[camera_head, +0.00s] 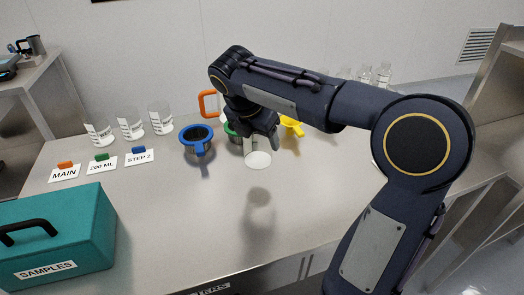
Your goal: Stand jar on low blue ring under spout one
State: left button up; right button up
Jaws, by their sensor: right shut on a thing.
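My right gripper (262,138) reaches in from the right and points down over the table, partly hidden by its own arm. It is shut on a pale jar (257,160), of which mostly the round whitish end shows. A shadow lies on the table in front of it, so the jar appears to be held above the surface. A blue ring-shaped piece (197,148) with a dark inside and a front tab stands just left of the jar, apart from it. I cannot make out a spout. My left gripper is not in view.
A green piece (231,129) and a yellow one (292,126) are partly hidden by my arm. An orange handle (208,103) rises behind. Marked beakers (131,128) and label cards (102,165) stand left. A teal case (55,240) fills the front left. The front middle is clear.

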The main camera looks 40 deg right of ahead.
jog(key=shift+w+d+f, duration=0.35)
jog(key=shift+d+f, duration=0.05)
jog(key=shift+f, duration=0.25)
jog(key=x, duration=0.4)
jog(key=shift+w+a+f+b, duration=0.1)
jog(key=shift+w+f+b, duration=0.15)
jog(key=shift+f+b, duration=0.2)
jog(key=shift+f, duration=0.15)
jog(key=shift+f, duration=0.1)
jog(key=o, duration=1)
jog(key=shift+o, duration=0.2)
